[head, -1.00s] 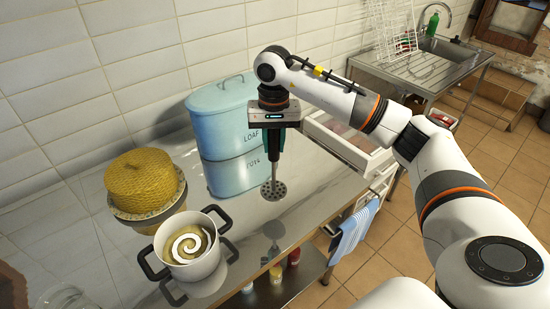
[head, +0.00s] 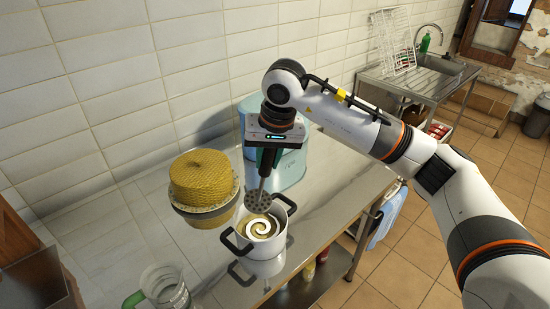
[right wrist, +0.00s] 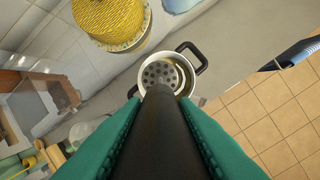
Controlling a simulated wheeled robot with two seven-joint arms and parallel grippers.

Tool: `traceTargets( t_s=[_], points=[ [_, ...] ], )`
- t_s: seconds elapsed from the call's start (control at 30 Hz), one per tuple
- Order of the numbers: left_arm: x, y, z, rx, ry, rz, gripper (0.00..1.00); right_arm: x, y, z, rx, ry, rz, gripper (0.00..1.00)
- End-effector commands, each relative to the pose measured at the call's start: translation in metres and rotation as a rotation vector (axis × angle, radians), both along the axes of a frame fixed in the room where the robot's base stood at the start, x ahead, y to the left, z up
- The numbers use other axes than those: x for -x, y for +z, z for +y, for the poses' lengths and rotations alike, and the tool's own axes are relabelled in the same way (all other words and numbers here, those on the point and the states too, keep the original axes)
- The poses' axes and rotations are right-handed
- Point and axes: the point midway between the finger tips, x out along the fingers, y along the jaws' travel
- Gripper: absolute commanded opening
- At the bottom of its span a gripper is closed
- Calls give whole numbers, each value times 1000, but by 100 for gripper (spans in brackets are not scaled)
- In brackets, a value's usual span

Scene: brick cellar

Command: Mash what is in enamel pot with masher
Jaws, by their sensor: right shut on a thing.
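The white enamel pot (head: 275,246) with dark handles stands on the steel counter and holds something yellowish with a white spiral (head: 262,226) on top. My right gripper (head: 266,158) is shut on the dark handle of the masher (head: 258,201). The masher tilts slightly, and its round perforated head overlaps the pot's far rim in the head view. In the right wrist view the masher head (right wrist: 160,74) lies over the opening of the pot (right wrist: 194,84). I cannot tell how high it is above the contents. My left gripper is out of view.
A yellow woven, round thing (head: 204,178) in a pale bowl stands close left of the pot. A blue loaf bin (head: 291,170) is behind my gripper. A glass jug (head: 166,285) with a green handle stands at the front left. The counter (head: 325,212) right of the pot is clear.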

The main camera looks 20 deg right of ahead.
Motion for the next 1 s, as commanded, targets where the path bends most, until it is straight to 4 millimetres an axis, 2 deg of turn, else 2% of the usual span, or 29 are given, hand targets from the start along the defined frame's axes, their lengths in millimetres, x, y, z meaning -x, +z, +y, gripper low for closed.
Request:
traceTargets(
  t_s=[0.1,0.23,0.8,1.0],
  points=[
    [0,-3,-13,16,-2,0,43,1,-4,-1,0,0,-1,3],
    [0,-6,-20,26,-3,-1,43,4,-10,-2,0,-1,0,3],
    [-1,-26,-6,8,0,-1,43,24,-50,-9,0,-1,1,3],
    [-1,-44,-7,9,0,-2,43,19,-67,-7,-1,-1,-1,3]
  ],
)
